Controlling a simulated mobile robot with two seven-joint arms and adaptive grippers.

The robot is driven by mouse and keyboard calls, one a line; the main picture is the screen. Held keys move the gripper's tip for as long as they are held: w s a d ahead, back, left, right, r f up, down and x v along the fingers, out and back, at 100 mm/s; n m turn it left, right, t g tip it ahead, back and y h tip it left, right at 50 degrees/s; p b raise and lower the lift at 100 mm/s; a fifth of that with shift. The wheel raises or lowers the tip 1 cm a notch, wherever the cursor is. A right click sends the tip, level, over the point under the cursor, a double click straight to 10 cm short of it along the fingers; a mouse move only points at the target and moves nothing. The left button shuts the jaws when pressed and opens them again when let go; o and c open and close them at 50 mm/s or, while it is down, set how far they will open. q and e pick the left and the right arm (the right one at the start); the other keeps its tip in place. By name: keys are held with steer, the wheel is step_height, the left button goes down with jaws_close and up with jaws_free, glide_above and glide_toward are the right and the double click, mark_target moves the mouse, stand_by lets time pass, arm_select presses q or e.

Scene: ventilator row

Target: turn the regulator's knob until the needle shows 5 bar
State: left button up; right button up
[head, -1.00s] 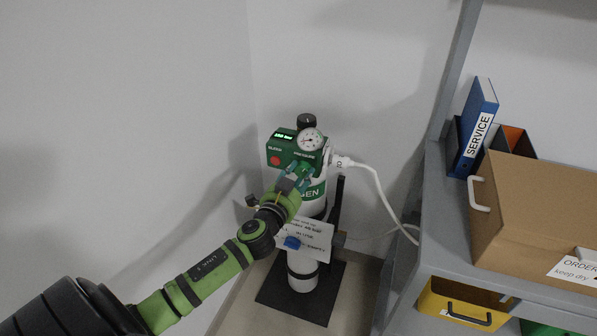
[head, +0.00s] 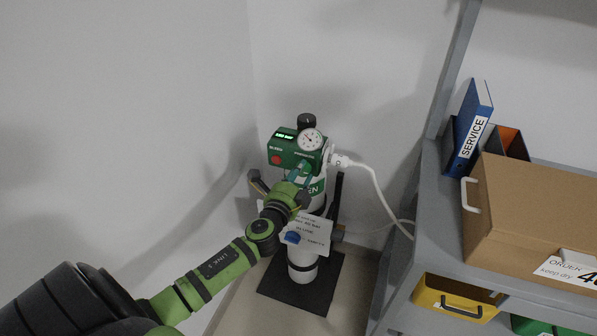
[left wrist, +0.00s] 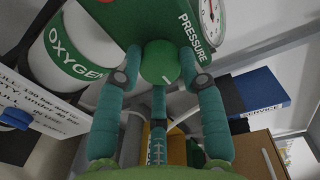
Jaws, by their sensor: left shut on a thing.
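The green regulator (head: 287,157) sits on top of the oxygen cylinder (head: 318,190), with a white round gauge (head: 309,139) at its upper right. The gauge also shows cut off at the top of the left wrist view (left wrist: 210,20); its needle is too small to read surely. The round green knob (left wrist: 160,62), with a white mark, is between the teal fingers of my left gripper (left wrist: 160,80). The gripper is shut on the knob. In the head view the gripper (head: 299,177) hides much of the knob. My right gripper is not in view.
A red button (head: 275,159) and a lit display (head: 285,135) are on the regulator's face. A white hose (head: 375,180) runs right towards the grey shelf (head: 428,215). A tag (head: 309,235) hangs in front of the cylinder. Walls stand close behind and left.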

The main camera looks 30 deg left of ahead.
arm_select(q)
steer(key=m, duration=0.2)
steer(key=m+p, duration=0.1)
steer(key=shift+w+d+r+m, duration=0.1)
steer(key=shift+d+r+m, duration=0.2)
steer(key=shift+m, duration=0.1)
steer(key=m, duration=0.3)
steer(key=shift+f+p, duration=0.1)
steer(key=shift+p, duration=0.3)
steer(key=m+p, duration=0.1)
steer(key=m, duration=0.3)
steer(key=shift+f+y, duration=0.2)
steer(key=shift+y, duration=0.1)
steer(key=shift+f+m, duration=0.15)
steer(key=shift+m, duration=0.75)
steer(key=shift+f, duration=0.2)
steer(key=o, duration=1.1)
steer(key=shift+o, duration=0.2)
steer(key=shift+a+r, duration=0.1)
